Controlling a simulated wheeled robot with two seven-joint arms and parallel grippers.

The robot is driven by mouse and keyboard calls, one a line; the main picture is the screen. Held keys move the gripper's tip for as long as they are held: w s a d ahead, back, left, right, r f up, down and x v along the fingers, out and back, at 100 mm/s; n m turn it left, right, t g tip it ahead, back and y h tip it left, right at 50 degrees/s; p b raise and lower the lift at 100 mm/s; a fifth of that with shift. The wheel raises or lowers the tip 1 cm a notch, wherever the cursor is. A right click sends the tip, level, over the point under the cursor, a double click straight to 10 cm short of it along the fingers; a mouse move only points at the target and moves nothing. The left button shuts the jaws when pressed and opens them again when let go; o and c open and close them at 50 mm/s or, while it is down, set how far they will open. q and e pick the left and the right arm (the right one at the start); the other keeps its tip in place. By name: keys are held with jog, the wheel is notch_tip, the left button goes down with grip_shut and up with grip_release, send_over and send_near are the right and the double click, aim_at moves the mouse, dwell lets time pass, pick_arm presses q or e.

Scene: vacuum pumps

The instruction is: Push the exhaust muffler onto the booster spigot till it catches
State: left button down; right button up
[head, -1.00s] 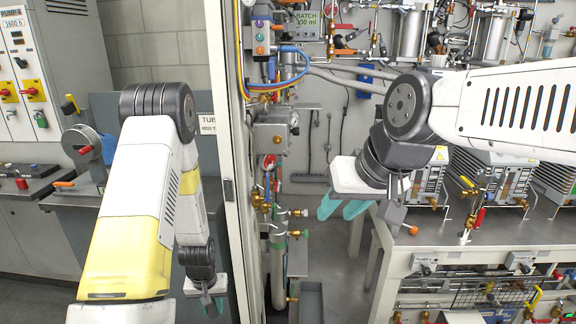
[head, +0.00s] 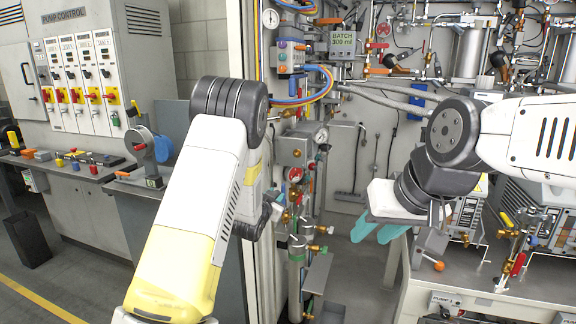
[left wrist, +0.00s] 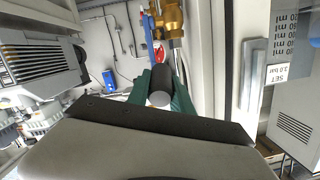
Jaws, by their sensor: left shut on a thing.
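In the left wrist view my left gripper (left wrist: 160,100) is shut on a dark cylinder with a pale grey end, which I take to be the exhaust muffler (left wrist: 161,82). The green fingers press on its two sides. Brass fittings (left wrist: 172,20) show just beyond its far end. I cannot tell whether they touch it or whether one is the booster spigot.
A pipe and valve column (head: 300,215) stands just right of my left arm. A bench (head: 480,285) with pump units is at the right. Control cabinets (head: 85,80) and a grey counter stand at the left.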

pick_arm(q)
jog(key=w+d+r+m+t+h, duration=0.1)
jog(key=d+r+t+h, duration=0.1)
jog(key=r, duration=0.9)
jog(key=shift+d+m+h, duration=0.3)
jog(key=shift+d+h, duration=0.3)
jog(key=shift+d, duration=0.5)
jog(key=shift+f+x, duration=0.2)
jog(key=shift+x, duration=2)
jog(key=shift+a, duration=0.25)
